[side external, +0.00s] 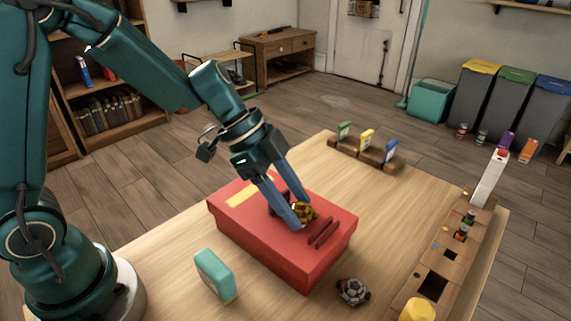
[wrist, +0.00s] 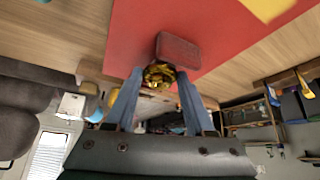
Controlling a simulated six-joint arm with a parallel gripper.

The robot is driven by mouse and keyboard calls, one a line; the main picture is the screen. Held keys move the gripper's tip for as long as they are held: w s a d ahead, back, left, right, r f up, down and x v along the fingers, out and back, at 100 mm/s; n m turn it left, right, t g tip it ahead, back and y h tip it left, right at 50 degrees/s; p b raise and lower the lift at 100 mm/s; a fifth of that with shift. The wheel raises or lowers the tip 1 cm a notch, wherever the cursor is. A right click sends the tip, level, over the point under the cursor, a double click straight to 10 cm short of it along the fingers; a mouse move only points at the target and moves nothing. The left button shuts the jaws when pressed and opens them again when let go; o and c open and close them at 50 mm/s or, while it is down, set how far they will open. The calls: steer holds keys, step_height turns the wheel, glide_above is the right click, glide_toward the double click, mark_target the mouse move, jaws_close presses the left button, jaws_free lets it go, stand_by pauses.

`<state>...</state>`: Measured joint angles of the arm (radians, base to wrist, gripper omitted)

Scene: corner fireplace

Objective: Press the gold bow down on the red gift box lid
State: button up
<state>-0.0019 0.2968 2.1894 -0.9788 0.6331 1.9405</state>
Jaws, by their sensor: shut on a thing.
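The red gift box (side external: 262,243) sits on the wooden table with its lid on top. My gripper (side external: 298,214) reaches down over the right half of the lid. It is shut on the small, shiny gold bow (side external: 308,211), which is partly hidden by the fingers. In the wrist view the bow (wrist: 158,77) shows between the two blue fingertips (wrist: 159,82), beside a dark red raised block (wrist: 178,50) on the red lid (wrist: 140,25). I cannot tell whether the bow touches the lid.
Dark red strips (side external: 323,232) and a yellow patch (side external: 241,193) lie on the lid. A teal block (side external: 214,274) and a patterned ball-like object (side external: 352,291) stand near the box. A wooden holder (side external: 436,270) runs along the right edge.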

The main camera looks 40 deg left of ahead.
steer(key=shift+f, duration=0.35)
stand_by(0.5)
steer(key=o, duration=1.1)
steer(key=shift+c, duration=0.2)
steer(key=shift+r, duration=0.1)
steer(key=v, duration=0.4)
steer(key=shift+a+r, duration=0.1)
steer(key=shift+r, duration=0.1)
steer(key=s+r+n+t+y, duration=0.1)
steer(key=s+r+t+y, duration=0.1)
steer(key=s+r, duration=0.45)
steer(key=s+a+f+n+y, duration=0.2)
steer(key=s+a+n+y, duration=0.2)
steer(key=n, duration=0.8)
steer(key=s+a, duration=0.2)
steer(key=s, duration=0.1)
steer(key=shift+a+f+t, duration=0.25)
steer(key=shift+f+t, duration=0.15)
